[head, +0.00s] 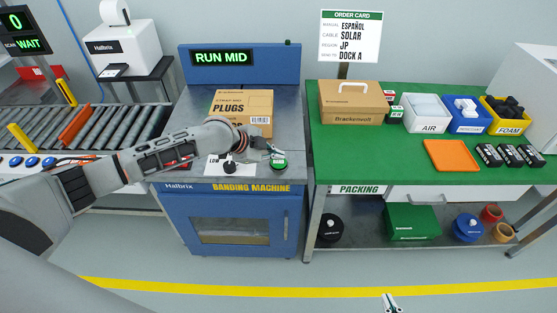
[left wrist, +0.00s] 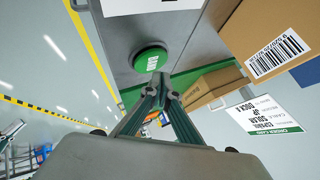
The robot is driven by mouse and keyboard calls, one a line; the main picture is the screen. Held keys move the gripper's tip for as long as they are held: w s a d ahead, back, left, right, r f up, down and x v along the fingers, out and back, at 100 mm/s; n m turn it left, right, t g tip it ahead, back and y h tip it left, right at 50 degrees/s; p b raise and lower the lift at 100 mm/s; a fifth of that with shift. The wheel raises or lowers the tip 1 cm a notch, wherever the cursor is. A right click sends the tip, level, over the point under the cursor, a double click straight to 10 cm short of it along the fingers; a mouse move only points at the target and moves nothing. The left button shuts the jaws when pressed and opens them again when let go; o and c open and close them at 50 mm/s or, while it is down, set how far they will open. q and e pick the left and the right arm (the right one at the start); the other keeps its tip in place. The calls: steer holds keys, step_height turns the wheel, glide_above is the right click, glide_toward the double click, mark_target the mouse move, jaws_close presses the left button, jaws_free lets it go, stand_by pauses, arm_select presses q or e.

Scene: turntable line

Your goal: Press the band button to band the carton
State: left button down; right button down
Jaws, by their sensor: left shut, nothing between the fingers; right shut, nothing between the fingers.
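The blue banding machine (head: 235,215) has a grey top and a display (head: 221,57) reading RUN MID. A brown carton (head: 228,104) marked PLUGS stands on its top; its side with a barcode label shows in the left wrist view (left wrist: 250,25). The green band button (head: 279,165) sits at the top's front right, and it also shows in the left wrist view (left wrist: 150,60). My left gripper (head: 275,151) is shut and empty, its tips (left wrist: 160,80) close by the button; I cannot tell whether they touch. My right gripper (head: 390,302) is shut and empty at the bottom edge.
A black knob (head: 229,167) stands left of the button, beneath my left arm. A roller conveyor (head: 110,120) is on the left. The green packing table (head: 365,152) on the right holds a handled carton (head: 352,102), bins and an orange tray (head: 451,155).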

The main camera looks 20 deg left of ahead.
mark_target(277, 163)
arm_select(q)
step_height(277, 163, up, 3)
steer(key=p, duration=0.3)
steer(key=shift+r+p, duration=0.95)
steer(key=shift+r, duration=0.05)
stand_by(0.9)
